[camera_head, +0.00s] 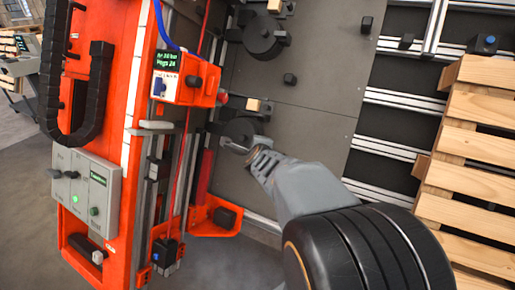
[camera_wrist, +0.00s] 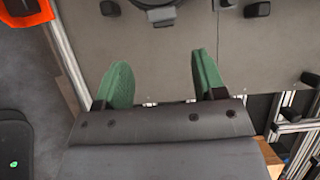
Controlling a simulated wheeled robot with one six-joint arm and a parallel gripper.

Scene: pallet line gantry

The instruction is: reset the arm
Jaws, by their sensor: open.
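My gripper (camera_wrist: 157,85) is open in the wrist view, with two green finger pads standing apart and nothing between them. Beyond the fingers is a grey plate (camera_wrist: 255,50) with dark fittings on it. In the head view my arm reaches in from the lower right.
An orange machine frame (camera_head: 110,130) with a grey control box (camera_head: 88,190) stands at the left. A wooden pallet (camera_head: 470,150) is at the right, beside metal rails (camera_head: 405,97). A second round black fitting (camera_head: 262,38) sits farther up the plate.

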